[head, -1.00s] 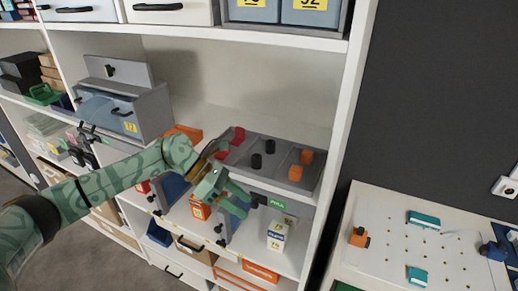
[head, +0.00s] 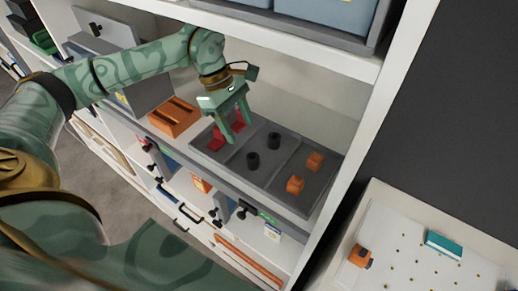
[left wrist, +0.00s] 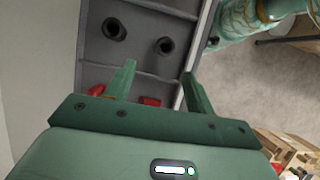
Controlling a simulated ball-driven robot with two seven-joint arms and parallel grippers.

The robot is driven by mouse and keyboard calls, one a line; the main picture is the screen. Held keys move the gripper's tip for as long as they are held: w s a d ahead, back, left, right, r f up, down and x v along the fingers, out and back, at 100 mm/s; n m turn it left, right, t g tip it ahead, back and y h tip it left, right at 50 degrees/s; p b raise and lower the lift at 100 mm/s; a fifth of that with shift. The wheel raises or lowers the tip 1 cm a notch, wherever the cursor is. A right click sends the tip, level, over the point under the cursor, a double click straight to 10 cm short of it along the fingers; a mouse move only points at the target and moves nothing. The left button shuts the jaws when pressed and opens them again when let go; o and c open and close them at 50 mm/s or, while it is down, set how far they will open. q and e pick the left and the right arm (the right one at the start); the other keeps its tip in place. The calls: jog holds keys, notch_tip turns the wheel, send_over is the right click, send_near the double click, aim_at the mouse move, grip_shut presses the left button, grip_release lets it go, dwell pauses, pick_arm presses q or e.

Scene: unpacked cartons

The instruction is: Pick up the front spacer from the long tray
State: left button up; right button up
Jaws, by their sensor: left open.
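The long tray (head: 281,185) is grey, divided into compartments, and sits on the shelf. Its middle compartment holds two black hollow cylinders that look like spacers: the front spacer (head: 253,160) and the rear one (head: 273,140). In the left wrist view the front spacer (left wrist: 165,46) stands upright beyond the fingertips, beside the other (left wrist: 114,28). My left gripper (head: 236,131) is open and empty above the tray's red-block end, near the divider to the spacers. Its fingers (left wrist: 160,70) appear apart from the spacers. My right gripper is not in view.
Red blocks (head: 216,140) lie beneath my left gripper, partly hidden by its fingers. Orange blocks (head: 295,185) lie in the tray's other end compartment. An orange box (head: 174,116) stands left of the tray. The shelf above (head: 290,48) and the side upright (head: 375,110) bound the space.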

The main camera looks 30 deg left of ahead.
aim_at(252, 157)
pick_arm(q)
jog(key=x, duration=0.4)
jog(key=shift+s+d+p, duration=0.15)
jog(key=shift+s+p, duration=0.05)
jog(key=shift+p, duration=0.15)
jog(key=shift+d+f, duration=0.15)
jog(key=shift+f, duration=0.2)
jog(key=p+x, duration=0.1)
jog(key=x, duration=0.3)
jog(key=shift+s+d+f+p, duration=0.15)
jog(key=shift+s+d+p, duration=0.1)
jog(key=shift+d+p, duration=0.15)
jog(key=shift+f, duration=0.25)
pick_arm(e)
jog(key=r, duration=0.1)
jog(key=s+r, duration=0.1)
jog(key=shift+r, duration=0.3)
pick_arm(q)
jog(key=c, duration=1)
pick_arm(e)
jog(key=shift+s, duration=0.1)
